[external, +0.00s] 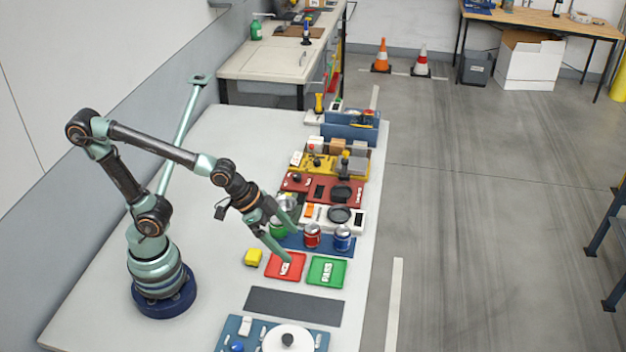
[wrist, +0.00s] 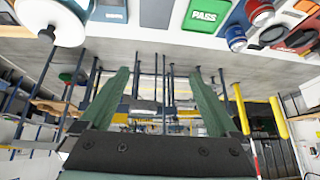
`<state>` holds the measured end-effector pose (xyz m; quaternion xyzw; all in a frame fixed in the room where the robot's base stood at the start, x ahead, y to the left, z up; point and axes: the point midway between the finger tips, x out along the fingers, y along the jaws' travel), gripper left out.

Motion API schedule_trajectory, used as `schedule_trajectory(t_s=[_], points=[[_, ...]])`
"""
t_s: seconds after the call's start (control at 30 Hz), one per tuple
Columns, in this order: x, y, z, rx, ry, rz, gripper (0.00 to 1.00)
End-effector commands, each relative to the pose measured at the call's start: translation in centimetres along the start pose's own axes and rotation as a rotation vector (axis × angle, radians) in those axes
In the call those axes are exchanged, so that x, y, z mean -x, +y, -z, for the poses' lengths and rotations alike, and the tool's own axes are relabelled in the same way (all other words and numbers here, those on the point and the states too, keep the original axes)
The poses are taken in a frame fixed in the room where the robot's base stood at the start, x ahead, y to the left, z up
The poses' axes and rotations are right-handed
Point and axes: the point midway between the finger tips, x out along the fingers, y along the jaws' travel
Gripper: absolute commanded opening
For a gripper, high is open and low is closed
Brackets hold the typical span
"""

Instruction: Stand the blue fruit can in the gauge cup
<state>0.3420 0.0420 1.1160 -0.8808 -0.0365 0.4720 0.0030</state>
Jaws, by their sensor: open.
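The blue can (external: 342,239) stands upright on a dark blue mat (external: 292,241), to the right of a red can (external: 312,236). The blue can also shows at the upper right of the wrist view (wrist: 236,38). My gripper (external: 291,244) is open and empty, left of the red can and above the area by the red tray. Its two green fingers stand wide apart in the wrist view (wrist: 158,75). I cannot tell for certain which item is the gauge cup; a black round dish (external: 339,214) sits on a white panel behind the cans.
A green can (external: 278,229) is partly hidden by my gripper. A red tray (external: 285,266) and a green PASS tray (external: 326,271) lie in front of the cans. Red and yellow panels crowd the back; the table's left is clear.

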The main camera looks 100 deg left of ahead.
Motion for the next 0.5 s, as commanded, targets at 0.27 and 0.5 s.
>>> schedule_trajectory(t_s=[0.27, 0.5], points=[[5.1, 3.5, -3.0, -0.031, -0.082, -0.062, 1.0], [5.5, 3.8, -3.5, -0.033, -0.097, -0.067, 1.0]])
